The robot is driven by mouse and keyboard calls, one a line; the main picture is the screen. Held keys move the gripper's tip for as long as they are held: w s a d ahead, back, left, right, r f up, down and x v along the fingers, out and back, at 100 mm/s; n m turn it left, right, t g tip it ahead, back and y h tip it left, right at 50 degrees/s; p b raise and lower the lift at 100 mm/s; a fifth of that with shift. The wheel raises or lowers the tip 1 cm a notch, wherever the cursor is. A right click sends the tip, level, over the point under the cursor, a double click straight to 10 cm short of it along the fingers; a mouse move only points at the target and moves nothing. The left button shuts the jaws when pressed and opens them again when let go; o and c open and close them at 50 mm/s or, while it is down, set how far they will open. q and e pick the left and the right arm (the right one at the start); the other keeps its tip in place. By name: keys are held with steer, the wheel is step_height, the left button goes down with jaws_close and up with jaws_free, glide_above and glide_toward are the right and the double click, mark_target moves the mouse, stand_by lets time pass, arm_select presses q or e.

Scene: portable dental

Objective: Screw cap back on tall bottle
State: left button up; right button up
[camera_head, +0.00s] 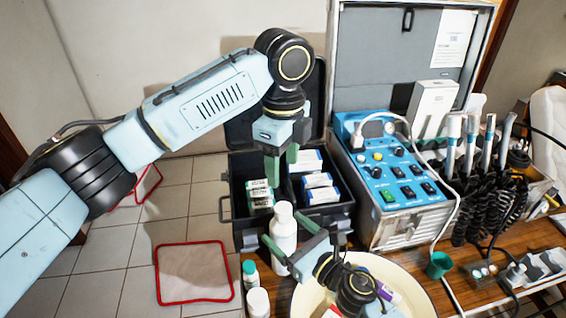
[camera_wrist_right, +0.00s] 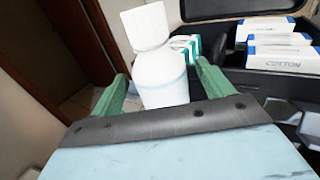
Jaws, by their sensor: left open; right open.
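The tall white bottle (camera_head: 284,243) stands upright near the front edge of the wooden table. A white cap (camera_head: 284,209) sits on its top; I cannot tell whether its thread is engaged. The right wrist view also shows the bottle (camera_wrist_right: 164,82) and cap (camera_wrist_right: 147,26). My right gripper (camera_head: 289,233) is open, with one green finger on each side of the bottle body. Its fingers (camera_wrist_right: 163,88) flank the bottle in the wrist view. My left gripper (camera_head: 282,165) is open and empty, pointing down above the cap, clear of it.
A black case (camera_head: 238,222) with several small boxes is behind the bottle. A blue control unit (camera_head: 392,180) stands right of it. A small green-capped bottle (camera_head: 250,274) and a white jar (camera_head: 258,302) are close in front-left. A cream basin (camera_head: 413,290) lies under my right arm; a green cup (camera_head: 438,265) is beyond.

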steer(key=v, duration=1)
steer(key=shift+b, duration=0.45)
steer(key=shift+s+d, duration=0.1)
steer(key=shift+s, duration=0.05)
